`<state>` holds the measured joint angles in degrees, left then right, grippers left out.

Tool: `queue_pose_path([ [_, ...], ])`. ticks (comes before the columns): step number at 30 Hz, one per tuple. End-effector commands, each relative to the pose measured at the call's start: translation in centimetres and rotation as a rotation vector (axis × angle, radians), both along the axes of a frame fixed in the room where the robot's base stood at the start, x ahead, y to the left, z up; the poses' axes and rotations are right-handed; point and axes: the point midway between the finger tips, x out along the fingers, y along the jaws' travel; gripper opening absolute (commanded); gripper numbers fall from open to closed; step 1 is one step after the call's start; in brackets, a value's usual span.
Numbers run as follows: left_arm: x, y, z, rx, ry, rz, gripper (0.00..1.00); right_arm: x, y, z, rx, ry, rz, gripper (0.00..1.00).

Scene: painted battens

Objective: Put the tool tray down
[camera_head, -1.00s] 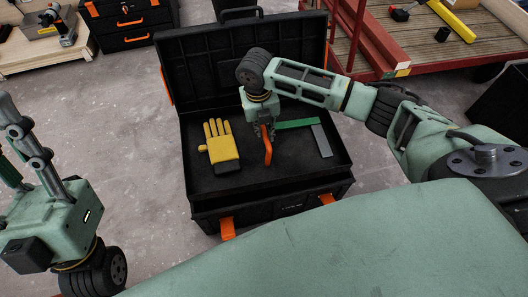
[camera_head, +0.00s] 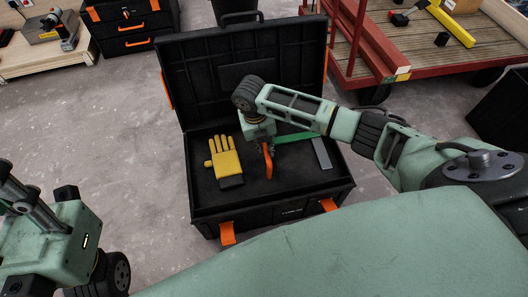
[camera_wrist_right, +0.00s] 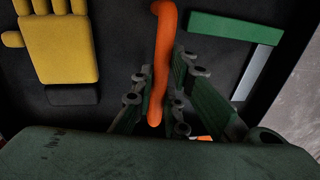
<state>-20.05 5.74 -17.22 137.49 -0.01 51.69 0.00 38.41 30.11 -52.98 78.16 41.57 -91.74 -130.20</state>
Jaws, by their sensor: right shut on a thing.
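The tool tray (camera_head: 205,203) is a shallow black tray with an upright orange handle (camera_head: 268,167). It is level at the mouth of the open black toolbox (camera_head: 270,222); whether it rests fully inside I cannot tell. A yellow glove (camera_head: 226,160) and a green-and-grey square (camera_head: 322,154) lie in it. My right gripper (camera_head: 266,147) is shut on the orange handle from above; the right wrist view shows the handle (camera_wrist_right: 164,40) between its fingers (camera_wrist_right: 158,98). My left gripper (camera_head: 22,198) is at the lower left, partly cut off, away from the tray.
The toolbox's raised lid (camera_head: 240,75) stands behind the tray. A red trolley (camera_head: 375,65) with a wooden deck is at the back right. A black drawer case (camera_head: 125,25) and a wooden bench (camera_head: 35,55) are at the back left. Grey floor is clear left of the box.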

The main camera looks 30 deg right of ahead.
Motion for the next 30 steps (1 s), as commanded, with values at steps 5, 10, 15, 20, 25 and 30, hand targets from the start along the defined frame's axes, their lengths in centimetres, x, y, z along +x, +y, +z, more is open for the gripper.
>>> queue_pose_path([
  [5, 0.1, 0.0, -1.8, 0.001, -0.004, 0.001, 0.40, 0.0, 0.0, -3.3, 0.000, 0.001, -0.001, 0.00],
  [10, 0.1, -0.1, -1.7, 0.002, -0.010, 0.000, 0.40, 0.1, 0.0, -3.9, 0.000, -0.002, -0.001, 0.00],
  [15, 0.1, -0.1, -1.7, 0.002, -0.009, 0.000, 0.40, 0.1, 0.0, -3.8, 0.000, -0.002, -0.001, 0.00],
  [20, 0.2, -0.1, -1.7, 0.002, -0.009, 0.000, 0.40, 0.0, 0.0, -4.2, 0.000, -0.001, -0.001, 0.00],
  [25, 0.2, -0.1, -1.7, 0.003, -0.008, 0.000, 0.40, -0.1, 0.0, -4.3, 0.000, 0.001, 0.000, 0.28],
  [30, 0.2, -0.1, -1.7, 0.003, -0.008, 0.000, 0.40, -0.1, 0.0, -4.3, 0.000, 0.001, 0.000, 0.32],
])
